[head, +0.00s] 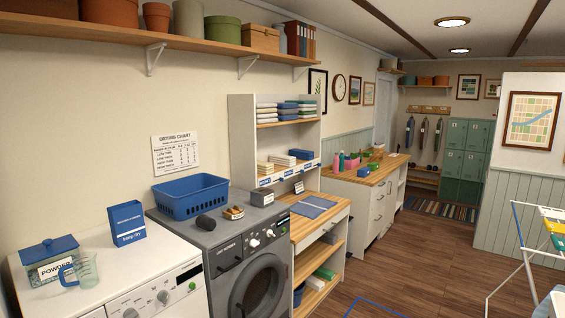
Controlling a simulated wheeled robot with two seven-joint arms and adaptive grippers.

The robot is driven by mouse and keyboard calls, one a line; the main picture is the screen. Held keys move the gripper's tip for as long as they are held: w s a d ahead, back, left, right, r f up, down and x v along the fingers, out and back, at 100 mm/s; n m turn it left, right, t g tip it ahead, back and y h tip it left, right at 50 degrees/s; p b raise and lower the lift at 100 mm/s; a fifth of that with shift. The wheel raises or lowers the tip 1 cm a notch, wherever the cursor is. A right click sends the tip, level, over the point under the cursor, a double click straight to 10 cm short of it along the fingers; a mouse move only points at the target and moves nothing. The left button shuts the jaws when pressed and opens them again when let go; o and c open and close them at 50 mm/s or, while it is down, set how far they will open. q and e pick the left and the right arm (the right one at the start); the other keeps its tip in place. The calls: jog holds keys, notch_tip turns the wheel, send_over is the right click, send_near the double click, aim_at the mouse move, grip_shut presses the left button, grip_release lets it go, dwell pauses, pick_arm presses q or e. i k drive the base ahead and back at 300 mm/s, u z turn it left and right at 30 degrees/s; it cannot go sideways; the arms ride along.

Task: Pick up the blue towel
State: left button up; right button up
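Folded blue cloths (288,110) lie in a stack on the upper part of the white shelf unit, beside a stack of paler folded cloths (266,111). A flat blue cloth or mat (312,206) lies on the wooden counter below. A blue piece (557,240) hangs with yellow and green ones on the white drying rack at the right edge, partly cut off. I cannot tell which of these is the blue towel. Neither of my grippers shows in the head view.
A blue basket (191,197) and a dark roll (205,222) sit on the grey washer (228,240). A blue box (126,222), a powder box (50,258) and a clear jug (82,270) stand on the white machine. The wooden floor (430,270) is open between counter and drying rack.

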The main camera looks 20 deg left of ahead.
aim_at(299, 154)
jog(key=u, duration=0.4)
jog(key=k, duration=0.45)
jog(key=u, duration=0.35)
jog(key=i, duration=0.8)
jog(key=z, duration=0.75)
jog(key=i, duration=1.95)
jog(key=u, duration=0.35)
jog(key=i, duration=1.85)
jog(key=u, duration=0.65)
